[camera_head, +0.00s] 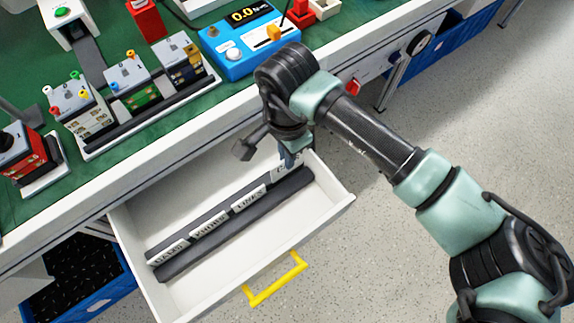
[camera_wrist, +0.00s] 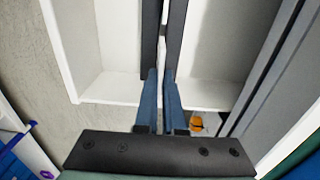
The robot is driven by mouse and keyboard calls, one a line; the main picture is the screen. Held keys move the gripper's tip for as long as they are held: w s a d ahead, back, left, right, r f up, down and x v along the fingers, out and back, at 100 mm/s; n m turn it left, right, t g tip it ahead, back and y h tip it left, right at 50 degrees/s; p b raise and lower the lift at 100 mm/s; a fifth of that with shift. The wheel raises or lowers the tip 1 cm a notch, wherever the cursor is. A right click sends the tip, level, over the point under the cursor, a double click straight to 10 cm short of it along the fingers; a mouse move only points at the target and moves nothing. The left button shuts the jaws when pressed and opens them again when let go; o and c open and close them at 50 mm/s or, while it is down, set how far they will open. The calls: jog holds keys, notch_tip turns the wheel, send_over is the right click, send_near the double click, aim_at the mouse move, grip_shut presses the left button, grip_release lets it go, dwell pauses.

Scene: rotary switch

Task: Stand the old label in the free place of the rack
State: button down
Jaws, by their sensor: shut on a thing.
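A long dark rack (camera_head: 240,222) of two parallel bars lies in the open drawer. Three white labels stand in its slot, among them the knobs label (camera_head: 209,227) and the links label (camera_head: 248,200). My gripper (camera_head: 287,161) points down at the rack's right, far end. It is shut on a white label (camera_head: 283,173), the old label by its place in the jaws, which appears upright in line with the others. Its lettering is partly hidden. In the wrist view, my blue fingers (camera_wrist: 161,72) are close together over the slot. Whether the label touches the slot's bottom is hidden.
The drawer (camera_head: 335,207) has white walls close around the rack and a yellow handle (camera_head: 275,279) at its front. The green bench (camera_head: 130,35) above carries coloured blocks and a blue meter (camera_head: 236,40). The drawer floor beside the rack is bare.

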aim_at(287, 173)
jog(key=shift+f+b, duration=0.45)
jog(key=shift+f, duration=2.1)
jog(key=shift+f, duration=0.1)
jog(key=c, duration=1)
grip_release()
notch_tip(287, 173, up, 12)
jog(key=shift+r+p, duration=0.15)
jog(key=shift+p, duration=0.95)
